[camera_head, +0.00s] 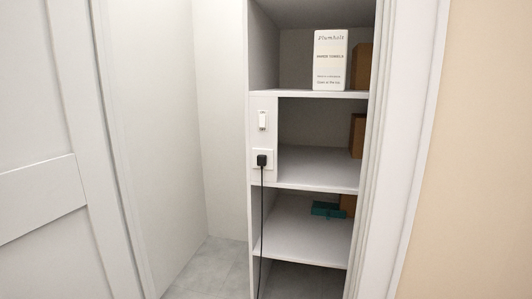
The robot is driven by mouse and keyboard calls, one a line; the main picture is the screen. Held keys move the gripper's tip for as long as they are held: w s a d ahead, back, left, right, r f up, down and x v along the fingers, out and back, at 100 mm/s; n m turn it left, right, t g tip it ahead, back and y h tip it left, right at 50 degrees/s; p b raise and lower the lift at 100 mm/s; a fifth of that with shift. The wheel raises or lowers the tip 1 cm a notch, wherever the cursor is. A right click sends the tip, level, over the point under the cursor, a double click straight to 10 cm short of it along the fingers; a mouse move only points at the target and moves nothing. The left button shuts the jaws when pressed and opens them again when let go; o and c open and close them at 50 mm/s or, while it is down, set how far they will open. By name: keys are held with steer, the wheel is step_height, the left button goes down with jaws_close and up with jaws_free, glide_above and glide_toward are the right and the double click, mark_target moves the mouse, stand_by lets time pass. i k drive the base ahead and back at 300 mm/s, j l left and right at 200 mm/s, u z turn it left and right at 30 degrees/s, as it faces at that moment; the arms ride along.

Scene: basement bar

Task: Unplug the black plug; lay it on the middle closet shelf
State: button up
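The black plug (262,160) sits in a white outlet plate on the front side panel of the closet shelving. Its black cord (261,225) hangs straight down past the lower shelves towards the floor. The middle closet shelf (318,168) is just right of the plug, with a wide bare surface and a brown box at its back right. My gripper is not in view.
A white switch (263,120) is above the plug. A white box (330,60) stands on the shelf above. A teal object (327,209) lies on the shelf below. A white door (45,160) is at left, a door frame (398,150) at right.

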mark_target(261, 158)
steer(key=i+j+z, duration=0.1)
steer(key=i+j, duration=0.15)
steer(key=i+j+z, duration=0.1)
steer(key=j, duration=0.3)
steer(key=i+j+z, duration=0.1)
steer(key=i+j, duration=0.4)
steer(key=j, duration=0.2)
steer(key=z, duration=0.05)
